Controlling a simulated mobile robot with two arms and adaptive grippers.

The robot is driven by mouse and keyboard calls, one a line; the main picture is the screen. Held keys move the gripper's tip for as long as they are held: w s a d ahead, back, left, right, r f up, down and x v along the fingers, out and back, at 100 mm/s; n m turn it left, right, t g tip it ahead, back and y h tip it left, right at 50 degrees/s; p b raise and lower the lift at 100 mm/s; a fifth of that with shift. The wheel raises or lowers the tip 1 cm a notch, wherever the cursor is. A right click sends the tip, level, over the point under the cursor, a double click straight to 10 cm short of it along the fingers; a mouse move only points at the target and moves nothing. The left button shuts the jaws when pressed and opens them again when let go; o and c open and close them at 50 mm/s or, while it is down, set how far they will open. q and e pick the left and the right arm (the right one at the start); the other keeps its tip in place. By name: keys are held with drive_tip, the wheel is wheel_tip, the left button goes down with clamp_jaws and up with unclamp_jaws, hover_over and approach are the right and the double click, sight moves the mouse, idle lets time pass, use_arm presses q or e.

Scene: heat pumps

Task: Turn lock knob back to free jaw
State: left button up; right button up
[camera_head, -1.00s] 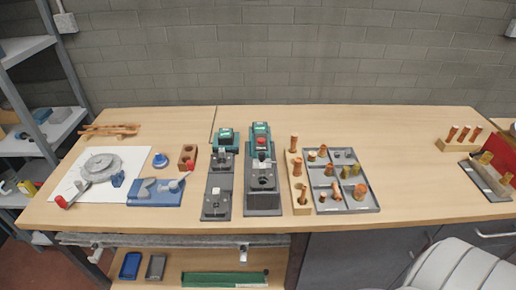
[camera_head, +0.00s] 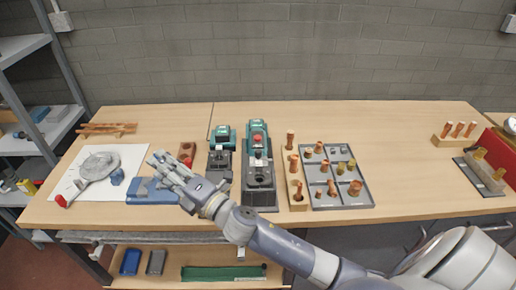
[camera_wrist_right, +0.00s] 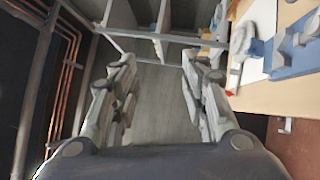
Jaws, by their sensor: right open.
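My right gripper (camera_head: 162,160) is open and empty, above the blue fixture (camera_head: 150,194) at the left of the bench. Its hand hides the fixture's right part, where a light grey handle showed earlier. In the right wrist view my right gripper (camera_wrist_right: 160,72) has both fingers spread with nothing between them. The blue fixture (camera_wrist_right: 302,55) shows there at the upper right edge, off to the side of the fingers. I cannot tell which part is the lock knob. My left gripper is in neither view.
A white sheet (camera_head: 132,157) with a grey round tool (camera_head: 98,165) lies at the left. A brown block (camera_head: 187,150), two dark stations with green tops (camera_head: 222,135) (camera_head: 257,128) and a grey tray (camera_head: 333,202) of copper parts stand to the right.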

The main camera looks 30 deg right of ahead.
drive_tip(key=s+a+r+n+g+y, duration=0.3)
drive_tip(key=a+r+n+g+y, duration=0.45)
drive_tip(key=n, duration=0.75)
drive_tip(key=n+g+h, duration=0.8)
drive_tip(key=n+h, duration=1.1)
drive_tip(key=n, duration=0.3)
approach(258, 150)
drive_tip(key=p+x, duration=0.4)
drive_tip(key=x, duration=0.3)
drive_tip(key=shift+s+d+f, duration=0.1)
drive_tip(key=shift+f, duration=0.2)
drive_tip(key=shift+d+f, duration=0.15)
drive_tip(key=shift+f, duration=0.45)
drive_tip(key=shift+w, duration=0.2)
